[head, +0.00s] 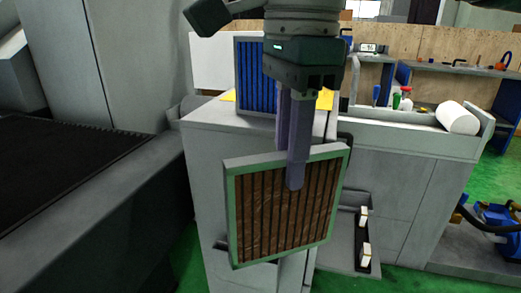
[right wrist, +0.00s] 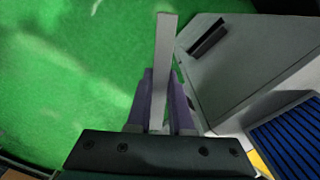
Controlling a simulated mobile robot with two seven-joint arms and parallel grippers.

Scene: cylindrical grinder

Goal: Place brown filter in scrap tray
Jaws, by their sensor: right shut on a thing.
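The brown filter (head: 283,205) has brown pleats in a pale green-grey frame. It hangs slightly tilted in front of the grey cabinet in the head view. My right gripper (head: 295,180) points down, its purple fingers shut on the filter's upper edge. In the right wrist view the brown filter (right wrist: 163,65) shows edge-on as a thin grey bar between the two fingers of my right gripper (right wrist: 160,105). I cannot tell for sure which thing is the scrap tray. My left gripper is not in view.
A blue filter (head: 255,75) stands on the grey cabinet (head: 205,125), beside a yellow patch; it also shows in the right wrist view (right wrist: 290,140). A dark machine bed (head: 70,190) lies at left. A white roll (head: 458,117) rests on the right-hand bench. Green floor is open in the wrist view.

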